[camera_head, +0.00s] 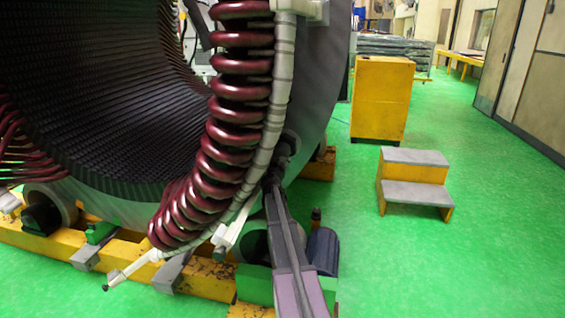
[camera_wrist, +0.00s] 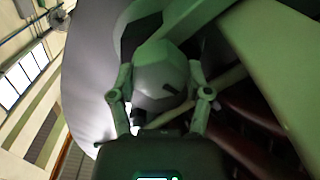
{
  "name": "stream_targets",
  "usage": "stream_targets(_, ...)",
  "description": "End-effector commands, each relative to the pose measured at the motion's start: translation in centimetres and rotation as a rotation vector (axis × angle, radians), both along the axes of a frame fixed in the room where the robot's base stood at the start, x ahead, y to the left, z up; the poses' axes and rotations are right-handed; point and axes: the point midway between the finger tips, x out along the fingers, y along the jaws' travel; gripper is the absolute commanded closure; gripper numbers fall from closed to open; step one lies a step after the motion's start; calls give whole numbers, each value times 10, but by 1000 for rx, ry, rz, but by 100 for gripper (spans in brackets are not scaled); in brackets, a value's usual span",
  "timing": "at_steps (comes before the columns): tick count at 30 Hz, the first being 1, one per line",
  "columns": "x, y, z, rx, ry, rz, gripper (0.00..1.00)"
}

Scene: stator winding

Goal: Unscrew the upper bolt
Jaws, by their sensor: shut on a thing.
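A pale grey, faceted piece that looks like the upper bolt (camera_wrist: 163,72) fills the space between my fingers in the wrist view. My gripper (camera_wrist: 160,78) is shut on it, one finger on each side. In the head view my gripper (camera_head: 284,148) is a small dark shape against the lower right of the stator (camera_head: 318,95), beside the pale support ring (camera_head: 283,75). The bolt itself is hidden there. A pale green bar (camera_wrist: 190,28) crosses just beyond the bolt in the wrist view.
Dark red coils (camera_head: 232,130) curve close left of my gripper; they also show at the wrist view's lower right. A yellow base frame (camera_head: 205,284) lies below. Grey-topped steps (camera_head: 413,181) and a yellow cabinet (camera_head: 382,98) stand right. The green floor between is clear.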

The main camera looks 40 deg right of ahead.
Motion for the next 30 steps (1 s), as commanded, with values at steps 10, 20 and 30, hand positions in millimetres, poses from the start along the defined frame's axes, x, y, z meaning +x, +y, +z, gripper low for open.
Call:
stream_targets(10, -1, 3, -1, -167, 198, 1, 84)
stream_targets(20, 0, 5, -2, -370, 435, 2, 84)
stream_targets(30, 0, 6, -4, -579, 681, 1, 84)
